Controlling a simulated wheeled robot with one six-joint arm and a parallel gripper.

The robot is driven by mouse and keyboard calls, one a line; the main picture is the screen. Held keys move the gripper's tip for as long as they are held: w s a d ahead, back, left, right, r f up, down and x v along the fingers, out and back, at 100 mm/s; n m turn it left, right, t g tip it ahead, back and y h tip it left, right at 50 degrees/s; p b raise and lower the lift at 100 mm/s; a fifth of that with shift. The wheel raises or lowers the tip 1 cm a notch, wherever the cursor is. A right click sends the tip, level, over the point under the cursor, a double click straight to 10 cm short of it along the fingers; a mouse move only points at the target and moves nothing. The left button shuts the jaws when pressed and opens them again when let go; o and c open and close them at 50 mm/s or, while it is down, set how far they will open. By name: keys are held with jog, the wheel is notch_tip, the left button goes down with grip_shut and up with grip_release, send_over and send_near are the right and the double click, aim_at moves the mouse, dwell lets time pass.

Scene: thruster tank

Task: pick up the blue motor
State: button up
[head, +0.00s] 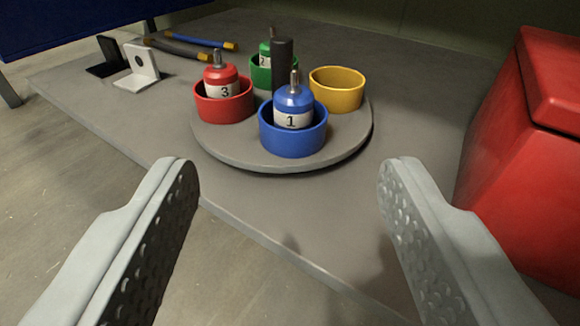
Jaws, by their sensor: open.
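The blue motor (295,104), labelled 1 and with a metal tip on top, stands upright in a blue cup (293,142). That cup is at the near side of a round grey turntable (226,151). A red motor (221,80), labelled 3, stands in a red cup (224,107) to the left. A green motor (265,47), labelled 2, stands in a green cup (261,78) behind, partly hidden by the dark centre post (282,62). My gripper (289,172) is open and empty, its fingers wide apart on the near side of the turntable.
A yellow cup (338,92) on the turntable looks empty. A large red box (530,150) stands at the right. Black and white brackets (141,66) and cables (190,44) lie at the back left. The grey platform's (270,225) near part is clear.

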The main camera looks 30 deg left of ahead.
jog(key=f, duration=0.2)
send_near(295, 92)
jog(key=x, duration=0.5)
jog(key=shift+a, duration=0.3)
jog(key=shift+d+x, duration=0.2)
jog(key=shift+x, duration=2.5)
jog(key=shift+w, duration=0.15)
jog(key=shift+c, duration=0.3)
jog(key=c, duration=1.1)
